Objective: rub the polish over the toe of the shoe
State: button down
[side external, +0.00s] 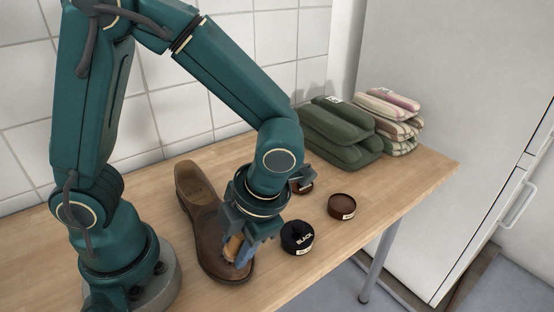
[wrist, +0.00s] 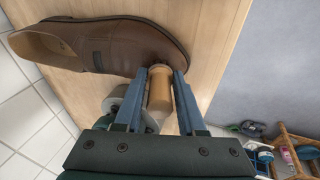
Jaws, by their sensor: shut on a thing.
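A brown leather shoe (side external: 203,215) stands on the wooden table, its toe toward the table's front edge. It also lies across the top of the wrist view (wrist: 100,45), with its toe at the right. My gripper (side external: 240,253) is over the toe, shut on a tan, wood-coloured cylindrical applicator (wrist: 159,92). The applicator also shows between the fingers in the side view (side external: 232,246). Its end is at the toe; I cannot tell whether it touches. A tin marked BLACK (side external: 297,238) stands right of the gripper. A brown tin (side external: 341,207) stands farther right.
Folded green towels (side external: 340,132) and striped towels (side external: 392,118) are stacked at the back right. The table's front edge is close to the shoe's toe. Bare table (side external: 400,185) lies at the right.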

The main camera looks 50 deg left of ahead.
jog(key=shift+w+f, duration=0.15)
jog(key=shift+w, duration=0.5)
jog(key=shift+w+f, duration=0.15)
jog(key=shift+w, duration=0.45)
jog(key=shift+w+f, duration=0.25)
jog(key=shift+w, duration=0.25)
jog(key=s, duration=0.2)
jog(key=s+r, duration=0.1)
jog(key=s, duration=0.1)
jog(key=shift+s+a, duration=0.1)
jog(key=shift+s, duration=1.05)
notch_tip(320, 180, up, 9)
jog(key=shift+f, duration=0.1)
